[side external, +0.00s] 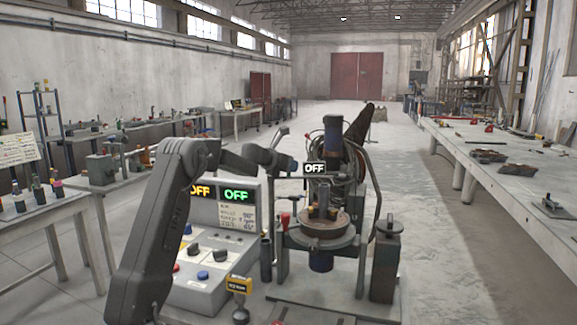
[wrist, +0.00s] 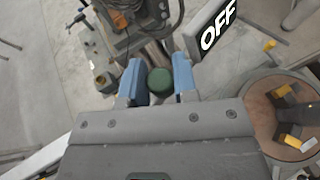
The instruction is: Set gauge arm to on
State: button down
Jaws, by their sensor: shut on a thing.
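A black sign reading OFF in white (side external: 314,168) stands beside the upright machine. It also shows large and tilted in the wrist view (wrist: 218,28). A round dark green knob (wrist: 160,82) sits between the two blue fingertips of my gripper (wrist: 159,80), just left of the sign. I take the knob for the grip of the gauge arm; the arm's length is hidden below it. In the side view my gripper (side external: 291,166) is at the sign's left edge, and the knob cannot be made out there.
A round brown turntable (side external: 322,224) with yellow clamps is right of and below my gripper. A control box (side external: 215,245) stands at left, its displays reading OFF in yellow and green. Hoses and a dark column (side external: 332,135) rise behind the sign. A grey post (side external: 386,260) stands right.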

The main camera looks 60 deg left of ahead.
jog(key=shift+s+d+m+t+h, duration=0.15)
jog(key=shift+s+d+m+h, duration=0.1)
jog(key=shift+m+h, duration=0.45)
jog(key=shift+s+d+m+t+h, duration=0.1)
jog(key=shift+d+m+t+h, duration=0.15)
jog(key=shift+m+h, duration=0.4)
jog(key=shift+s+d+m+t+h, duration=0.1)
jog(key=shift+s+d+m+h, duration=0.15)
jog(key=shift+m+h, duration=0.45)
jog(key=shift+d+h, duration=0.1)
jog(key=shift+h, duration=0.15)
jog(key=c, duration=0.9)
grip_release()
jog(key=v, duration=1.2)
jog(key=shift+r, duration=0.1)
